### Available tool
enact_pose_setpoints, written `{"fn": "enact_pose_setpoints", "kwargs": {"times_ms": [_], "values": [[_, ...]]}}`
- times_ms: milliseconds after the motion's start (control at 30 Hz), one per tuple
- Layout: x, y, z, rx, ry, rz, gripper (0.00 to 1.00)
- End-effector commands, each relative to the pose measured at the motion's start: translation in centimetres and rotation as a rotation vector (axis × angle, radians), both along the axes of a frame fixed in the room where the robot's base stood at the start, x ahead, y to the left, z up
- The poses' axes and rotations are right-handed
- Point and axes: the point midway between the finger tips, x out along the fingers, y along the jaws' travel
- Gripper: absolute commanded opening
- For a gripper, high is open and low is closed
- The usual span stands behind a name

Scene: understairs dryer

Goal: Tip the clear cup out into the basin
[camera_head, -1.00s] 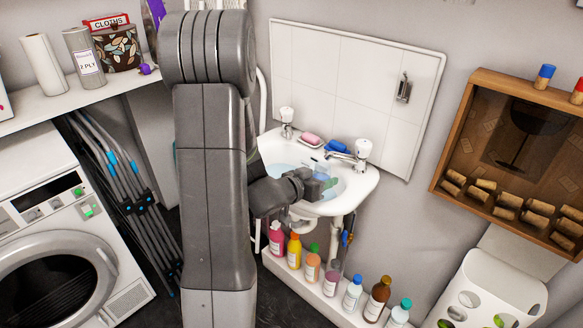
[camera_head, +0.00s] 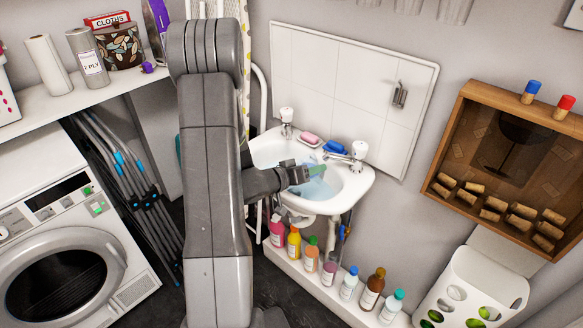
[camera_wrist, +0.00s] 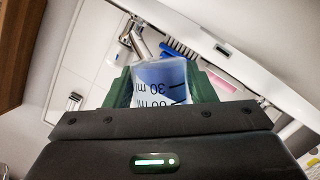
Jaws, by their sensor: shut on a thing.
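My gripper (camera_head: 316,171) is over the white basin (camera_head: 364,186), at the end of my arm, with its jaws closed on the clear cup. In the wrist view the cup (camera_wrist: 161,82) sits between the green fingers of my gripper (camera_wrist: 160,92). Its dark "30 ml" and "60 ml" marks read upside down. Blue shows in the cup; I cannot tell how much liquid it holds. In the head view the cup is small and mostly hidden by the gripper. Pale blue shows in the basin bowl below it.
Two taps, a pink soap (camera_head: 309,139) and a blue brush (camera_head: 335,147) are on the basin's back rim. Several bottles (camera_head: 350,284) stand on a ledge below. A washing machine (camera_head: 62,255) is at left, a wooden cork box (camera_head: 510,170) at right.

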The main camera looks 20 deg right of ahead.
Motion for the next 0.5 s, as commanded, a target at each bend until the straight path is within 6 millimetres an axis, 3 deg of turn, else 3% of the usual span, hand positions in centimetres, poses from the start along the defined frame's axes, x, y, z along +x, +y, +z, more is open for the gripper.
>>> {"fn": "enact_pose_setpoints", "kwargs": {"times_ms": [500], "values": [[0.35,0.14,0.40,-0.027,0.064,-0.001,0.27]]}}
